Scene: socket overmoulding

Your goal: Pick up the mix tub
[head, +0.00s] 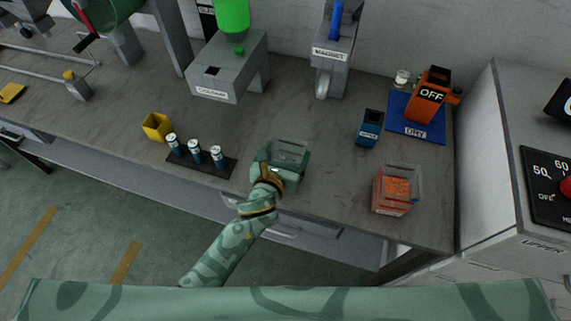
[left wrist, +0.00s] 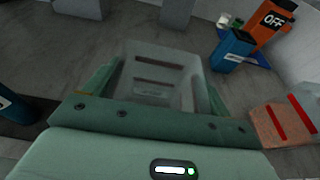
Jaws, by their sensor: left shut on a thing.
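The mix tub (head: 290,152) is a clear, greyish open box near the front middle of the bench. My left gripper (head: 279,163) is shut on it, with the hand on its near side. In the left wrist view the tub (left wrist: 158,72) sits between the two green fingers (left wrist: 155,92), and it looks empty, with dark slots showing through it. I cannot tell whether its base touches the bench. My right gripper is not in view.
A clear box with orange-red contents (head: 397,190) stands to the right. A blue container (head: 369,128) and a blue DRY mat (head: 416,132) lie behind it. A dark rack with several small bottles (head: 195,153) and a yellow cup (head: 157,127) are to the left.

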